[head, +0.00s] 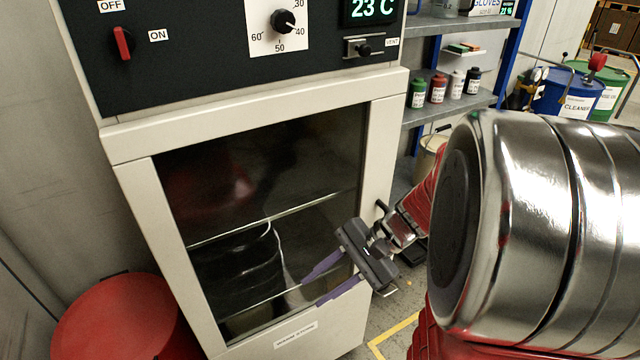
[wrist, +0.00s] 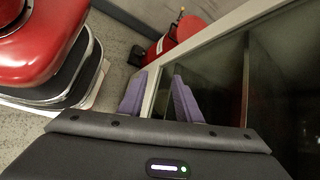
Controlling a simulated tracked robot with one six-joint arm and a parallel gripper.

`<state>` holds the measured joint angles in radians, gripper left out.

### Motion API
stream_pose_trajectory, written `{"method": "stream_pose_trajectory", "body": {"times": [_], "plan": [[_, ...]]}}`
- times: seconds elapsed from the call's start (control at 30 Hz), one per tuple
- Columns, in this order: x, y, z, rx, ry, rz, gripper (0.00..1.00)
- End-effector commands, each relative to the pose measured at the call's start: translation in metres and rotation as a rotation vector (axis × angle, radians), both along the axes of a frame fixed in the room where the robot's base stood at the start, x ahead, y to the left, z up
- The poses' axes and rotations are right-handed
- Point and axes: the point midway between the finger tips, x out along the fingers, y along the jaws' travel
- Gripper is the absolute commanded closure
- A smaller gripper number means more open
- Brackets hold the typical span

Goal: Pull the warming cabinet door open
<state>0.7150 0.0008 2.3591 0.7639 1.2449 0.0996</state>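The warming cabinet (head: 120,148) fills the left and middle of the head view. Its pale-framed door (head: 376,150) has a dark glass window (head: 270,160) and looks shut. A dark handle (head: 381,207) shows on the right side of the door frame, partly hidden by my arm. My gripper (head: 312,292) is in front of the lower right of the door, below and left of the handle. Its two purple fingers are apart with nothing between them. In the wrist view my gripper (wrist: 160,75) points along the door face; the handle is not seen there.
Blue shelves (head: 455,108) with several small bottles stand to the right. Blue (head: 568,92) and green drums (head: 612,90) stand farther back. Yellow tape marks the floor.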

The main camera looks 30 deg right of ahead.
Motion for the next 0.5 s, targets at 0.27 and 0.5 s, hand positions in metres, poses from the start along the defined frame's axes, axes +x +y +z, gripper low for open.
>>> {"method": "stream_pose_trajectory", "body": {"times": [0.27,0.5], "plan": [[0.020,-0.054,-0.015,0.293,0.039,-0.313,0.69],[0.029,-0.116,-0.029,0.536,0.025,-0.585,0.69]]}}
